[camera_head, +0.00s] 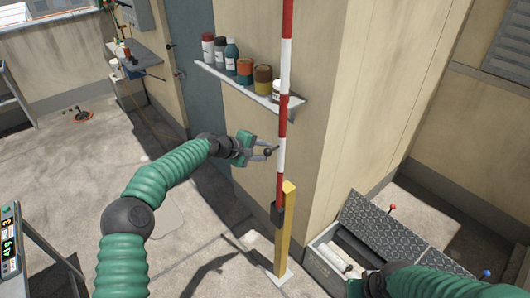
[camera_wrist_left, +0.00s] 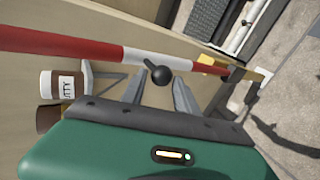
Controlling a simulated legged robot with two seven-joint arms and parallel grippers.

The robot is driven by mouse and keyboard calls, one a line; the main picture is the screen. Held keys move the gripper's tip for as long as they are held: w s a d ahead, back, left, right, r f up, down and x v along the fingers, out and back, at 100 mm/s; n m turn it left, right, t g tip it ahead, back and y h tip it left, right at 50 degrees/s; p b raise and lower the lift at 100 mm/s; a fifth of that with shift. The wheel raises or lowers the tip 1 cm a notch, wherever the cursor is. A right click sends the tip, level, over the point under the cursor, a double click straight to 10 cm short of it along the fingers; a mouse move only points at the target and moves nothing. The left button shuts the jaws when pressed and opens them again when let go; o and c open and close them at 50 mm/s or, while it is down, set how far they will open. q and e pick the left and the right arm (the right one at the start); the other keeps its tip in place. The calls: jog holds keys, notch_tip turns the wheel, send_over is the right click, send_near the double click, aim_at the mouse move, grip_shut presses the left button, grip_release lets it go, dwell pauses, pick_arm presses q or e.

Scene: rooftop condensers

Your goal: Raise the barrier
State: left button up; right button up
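The barrier is a red-and-white striped pole (camera_head: 285,60) that stands upright on a yellow post (camera_head: 286,235). It also crosses the left wrist view (camera_wrist_left: 90,47). A black ball knob (camera_wrist_left: 162,75) sticks out from the pole's white band. My left gripper (camera_head: 268,150) is beside the pole at the knob. Its two fingers (camera_wrist_left: 158,88) are spread, with the knob between or just beyond their tips; I see no finger closed on it. My right arm enters at the lower right, and its gripper (camera_head: 356,288) is mostly hidden at the bottom edge.
A wall shelf (camera_head: 245,88) with several jars and bottles stands close behind the pole. An open box (camera_head: 325,268) with a dark tread-plate lid (camera_head: 385,232) lies right of the post. A display stand (camera_head: 30,245) is at the left edge. The concrete floor at left is mostly clear.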

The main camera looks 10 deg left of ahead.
pick_arm(q)
jog(key=shift+o, duration=1.1)
jog(key=shift+w+f, duration=0.15)
jog(key=b+v, duration=0.5)
jog(key=v, duration=1.1)
jog(key=shift+a, duration=0.5)
pick_arm(e)
jog(key=x, duration=0.4)
jog(key=shift+s+a+f, duration=0.2)
jog(key=shift+s+f, duration=0.1)
jog(key=shift+f, duration=0.2)
pick_arm(q)
jog(key=shift+d, duration=0.15)
pick_arm(e)
jog(key=shift+d, duration=0.1)
